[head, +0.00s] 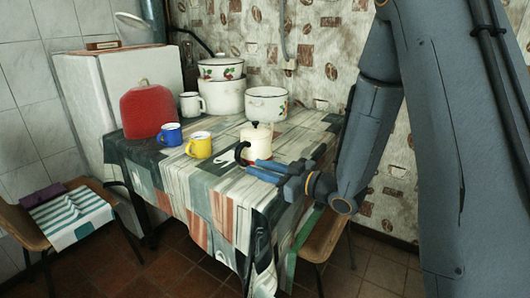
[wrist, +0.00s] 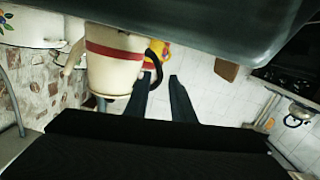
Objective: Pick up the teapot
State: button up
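The cream teapot (head: 259,142), with a dark lid knob and a black curved handle, stands upright near the table's front right. In the wrist view the teapot (wrist: 114,74) shows its red band, its spout and the black handle. My gripper (head: 253,167) is in front of the teapot, low over the table, with its fingers pointing left. In the wrist view my gripper (wrist: 160,78) has its two dark fingers apart. The handle's lower end shows close to the fingertips, near the gap between them. I cannot tell whether they touch it. Nothing is held.
A yellow mug (head: 199,145) and a blue mug (head: 171,134) stand left of the teapot. A red cozy-like cover (head: 147,110), a white mug (head: 192,104) and white enamel pots (head: 266,104) stand behind. The patterned tablecloth (head: 204,185) is clear in front.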

aim_at(239, 163)
jog(key=shift+w+a+r+y, duration=0.1)
jog(key=shift+w+a+y, duration=0.15)
jog(key=shift+y, duration=0.45)
jog(key=shift+w+a+r, duration=0.1)
jog(key=shift+w+a, duration=0.05)
jog(key=shift+w, duration=0.15)
jog(key=shift+x, duration=3.4)
grip_shut()
jog(key=shift+s, duration=0.1)
jog(key=shift+f, duration=0.25)
jog(key=shift+r, duration=0.1)
